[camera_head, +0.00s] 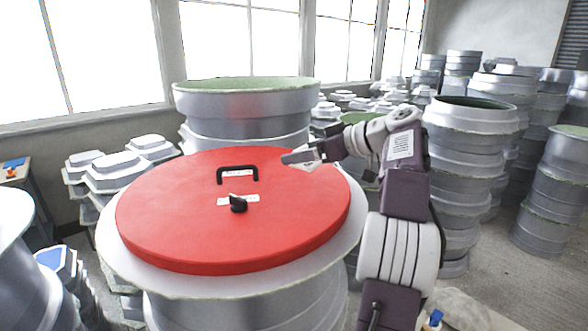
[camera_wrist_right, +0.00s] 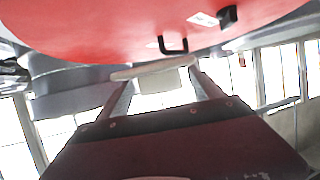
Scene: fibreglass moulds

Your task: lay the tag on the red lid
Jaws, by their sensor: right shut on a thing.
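The red lid (camera_head: 300,220) is a large disc lying on a pale round mould in the head view. It has a black handle (camera_head: 238,172) and a black knob (camera_head: 238,203), each beside a small white label. My right gripper (camera_head: 300,158) is over the lid's far right part, coming from the right. In the right wrist view it is shut on a pale, flat tag (camera_wrist_right: 152,76), which sits between the fingertips apart from the lid (camera_wrist_right: 110,25). In the head view the tag is too small to separate clearly from the fingers. My left gripper is out of view.
A tall grey mould (camera_head: 245,105) stands right behind the lid. Stacked moulds (camera_head: 470,150) stand to the right, and smaller ones (camera_head: 125,165) to the left. The lid's front and right surface is clear. A small table (camera_head: 14,172) is at the far left.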

